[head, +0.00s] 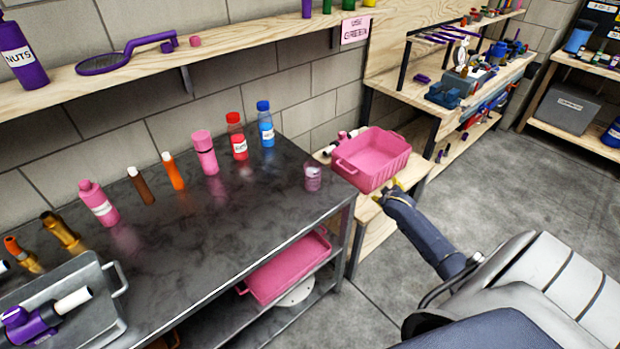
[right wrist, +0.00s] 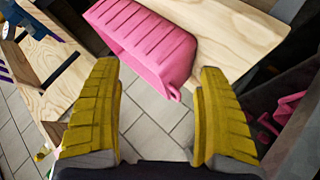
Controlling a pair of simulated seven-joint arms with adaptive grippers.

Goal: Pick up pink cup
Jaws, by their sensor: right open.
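A small pink, see-through cup (head: 312,178) stands upright on the dark metal tabletop (head: 215,245), near its right end. My right gripper (head: 388,189) is to the right of the cup, beyond the tabletop's end and beside a pink bin (head: 375,160). Its yellow fingers are spread with nothing between them in the right wrist view (right wrist: 158,70). I cannot make out the cup in that view. My left gripper is not in view.
The pink bin stands on a low wooden table (head: 400,172), close ahead of my right fingers in the right wrist view (right wrist: 150,45). Several bottles, including a red one (head: 236,137) and a blue one (head: 265,125), line the tabletop's back. A pink tray (head: 285,268) sits on the shelf below.

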